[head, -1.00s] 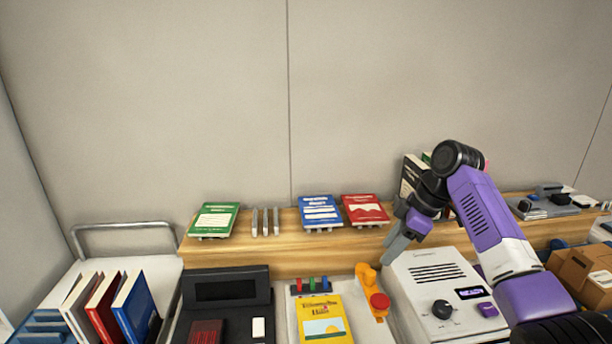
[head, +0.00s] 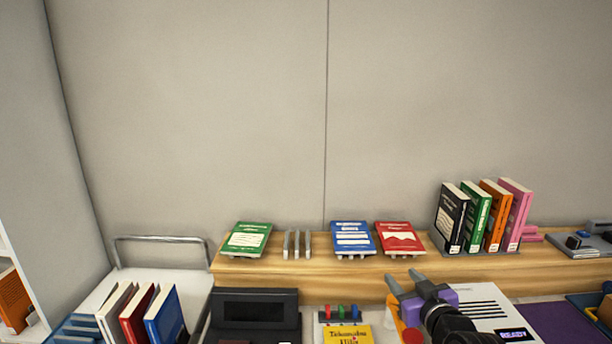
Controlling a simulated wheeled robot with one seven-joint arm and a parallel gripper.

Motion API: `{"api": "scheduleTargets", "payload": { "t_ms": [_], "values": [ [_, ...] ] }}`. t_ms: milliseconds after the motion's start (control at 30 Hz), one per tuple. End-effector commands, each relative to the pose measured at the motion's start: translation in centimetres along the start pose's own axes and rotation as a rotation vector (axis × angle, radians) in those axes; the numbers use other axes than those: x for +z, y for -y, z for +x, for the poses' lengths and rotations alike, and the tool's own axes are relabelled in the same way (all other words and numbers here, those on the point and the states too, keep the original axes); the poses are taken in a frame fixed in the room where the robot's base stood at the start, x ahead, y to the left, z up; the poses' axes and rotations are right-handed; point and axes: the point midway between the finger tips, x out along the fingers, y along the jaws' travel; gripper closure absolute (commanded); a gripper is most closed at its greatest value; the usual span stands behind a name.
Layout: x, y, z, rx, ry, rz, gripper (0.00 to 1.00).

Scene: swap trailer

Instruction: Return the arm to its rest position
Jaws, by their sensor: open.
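My gripper (head: 406,287) is at the lower right of the head view, with two grey fingers apart and nothing between them. Its purple and black wrist shows behind the fingers. It is in front of the wooden shelf (head: 330,287), above the left side of the white device (head: 480,300) with a lit display. The fingers partly cover an orange and red object (head: 411,334). Most of my arm is out of the picture or hidden behind the wrist.
On the shelf, green (head: 247,240), blue (head: 352,238) and red (head: 399,238) books lean on stands. Several upright books (head: 478,222) stand to the right. A white cart (head: 190,280) with books is at left. A black device (head: 254,305) and a yellow book (head: 347,333) are in front.

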Motion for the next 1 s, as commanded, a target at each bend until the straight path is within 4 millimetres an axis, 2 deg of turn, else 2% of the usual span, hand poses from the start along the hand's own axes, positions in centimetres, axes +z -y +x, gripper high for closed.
{"api": "scheduleTargets", "payload": {
  "t_ms": [33, 200, 367, 500, 733, 1000],
  "values": [
    [1.4, 0.9, -1.5, 0.016, -0.023, 0.031, 0.54],
    [4.3, 2.5, -6.8, 0.081, -0.112, 0.118, 0.54],
    [6.7, 3.9, -12.6, 0.132, -0.178, 0.178, 0.54],
    [8.4, 5.0, -18.1, 0.169, -0.222, 0.213, 0.54],
    [10.0, 6.6, -27.4, 0.208, -0.264, 0.237, 0.54],
    [10.6, 8.3, -37.8, 0.219, -0.254, 0.22, 0.54]
  ]
}}
